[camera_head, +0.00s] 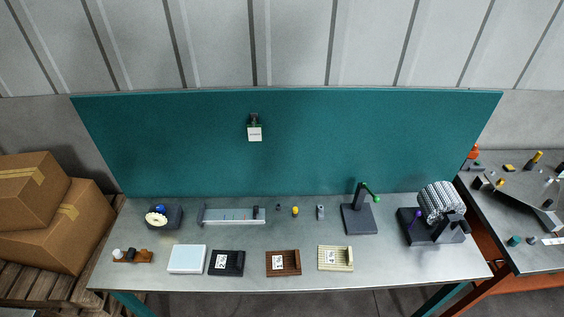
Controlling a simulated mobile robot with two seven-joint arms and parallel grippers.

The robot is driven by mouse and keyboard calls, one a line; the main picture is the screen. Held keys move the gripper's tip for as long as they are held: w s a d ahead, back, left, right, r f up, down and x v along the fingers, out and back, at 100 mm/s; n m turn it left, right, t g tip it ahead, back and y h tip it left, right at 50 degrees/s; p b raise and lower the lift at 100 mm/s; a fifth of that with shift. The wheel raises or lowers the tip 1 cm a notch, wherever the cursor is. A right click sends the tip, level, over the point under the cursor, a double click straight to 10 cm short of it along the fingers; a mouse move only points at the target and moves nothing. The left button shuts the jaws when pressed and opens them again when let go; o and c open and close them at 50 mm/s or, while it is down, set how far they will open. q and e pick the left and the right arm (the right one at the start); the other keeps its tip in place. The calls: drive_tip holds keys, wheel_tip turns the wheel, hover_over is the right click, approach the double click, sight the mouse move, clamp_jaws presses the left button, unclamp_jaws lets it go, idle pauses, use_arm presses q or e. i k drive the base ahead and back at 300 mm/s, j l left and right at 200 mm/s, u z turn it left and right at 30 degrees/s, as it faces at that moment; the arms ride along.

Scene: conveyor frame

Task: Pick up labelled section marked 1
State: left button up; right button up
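Three small trays with white number labels stand along the front of the grey table. They are a black tray (236,263), a brown tray (292,263) and a cream tray (345,258). The label on the black tray looks like a 2. The labels on the brown and cream trays are too small to read surely, so I cannot tell which section is marked 1. A pale blue-white flat block (187,259) lies left of the black tray with no label visible. Neither of my grippers is in view.
Behind the trays are a long clear fixture (232,216), a dark stand with a green tip (359,217) and a machine with a ribbed drum (440,203). A teal panel (330,140) closes the back. Cardboard boxes (60,235) stand left. Another cluttered table (525,205) is right.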

sight(287, 263)
drive_tip(key=k, duration=0.6)
drive_tip(key=i+j+z, duration=0.35)
drive_tip(key=j, duration=0.25)
drive_tip(key=i+j+z, duration=0.15)
drive_tip(key=j+z, duration=0.1)
drive_tip(key=z, duration=0.15)
drive_tip(key=j+z, duration=0.25)
drive_tip(key=k+l, duration=0.1)
drive_tip(key=k, duration=0.85)
